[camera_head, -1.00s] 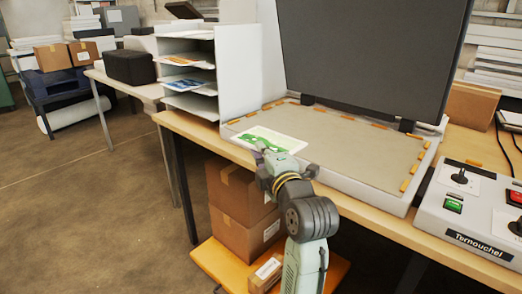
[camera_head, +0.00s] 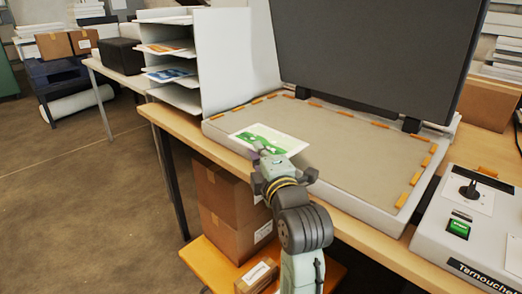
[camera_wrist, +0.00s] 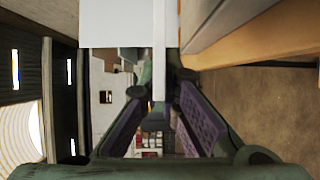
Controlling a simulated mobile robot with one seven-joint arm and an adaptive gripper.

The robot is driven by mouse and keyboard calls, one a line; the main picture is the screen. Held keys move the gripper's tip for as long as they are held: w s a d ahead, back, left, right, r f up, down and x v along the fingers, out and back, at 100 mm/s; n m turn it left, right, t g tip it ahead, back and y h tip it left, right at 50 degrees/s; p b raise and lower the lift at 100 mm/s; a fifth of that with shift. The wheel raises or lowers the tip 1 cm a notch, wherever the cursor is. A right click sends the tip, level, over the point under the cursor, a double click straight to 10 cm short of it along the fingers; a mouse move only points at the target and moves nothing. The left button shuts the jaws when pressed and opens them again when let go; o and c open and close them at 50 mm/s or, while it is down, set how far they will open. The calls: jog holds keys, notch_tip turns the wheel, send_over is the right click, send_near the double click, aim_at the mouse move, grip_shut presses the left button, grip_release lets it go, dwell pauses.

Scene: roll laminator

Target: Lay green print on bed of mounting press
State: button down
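The green print (camera_head: 268,139), a white sheet with a green picture, is held out flat over the front left part of the press bed (camera_head: 340,150). Its height above the bed is hard to tell. The bed is a grey-beige slab with orange tabs along its edges. The raised dark lid (camera_head: 375,55) stands open behind it. My gripper (camera_head: 270,163) is at the print's near edge. In the wrist view, my gripper's purple-padded fingers (camera_wrist: 160,95) close on the print (camera_wrist: 158,50), seen edge-on as a thin pale strip.
A white shelf rack (camera_head: 235,60) with other prints stands left of the press. Cardboard boxes (camera_head: 230,205) sit beneath the table. The bed's middle and right are clear.

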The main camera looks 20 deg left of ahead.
jog(key=shift+w+d+f+b, duration=0.3)
jog(key=shift+w+f, duration=0.1)
jog(key=shift+w, duration=0.35)
jog(key=shift+w+d+f+b, duration=0.25)
jog(key=shift+w+f+b, duration=0.15)
jog(key=shift+w, duration=0.3)
jog(key=shift+w+d+f+b, duration=0.25)
jog(key=shift+w+f, duration=0.2)
jog(key=shift+w, duration=0.3)
notch_tip(320, 180, down, 3)
jog(key=b, duration=0.3)
jog(key=shift+s+r, duration=0.1)
jog(key=shift+f, duration=0.2)
jog(key=c, duration=2.3)
grip_release()
jog(key=o, duration=0.6)
jog(key=v, duration=0.7)
jog(key=shift+s+d, duration=0.1)
jog(key=shift+s, duration=0.1)
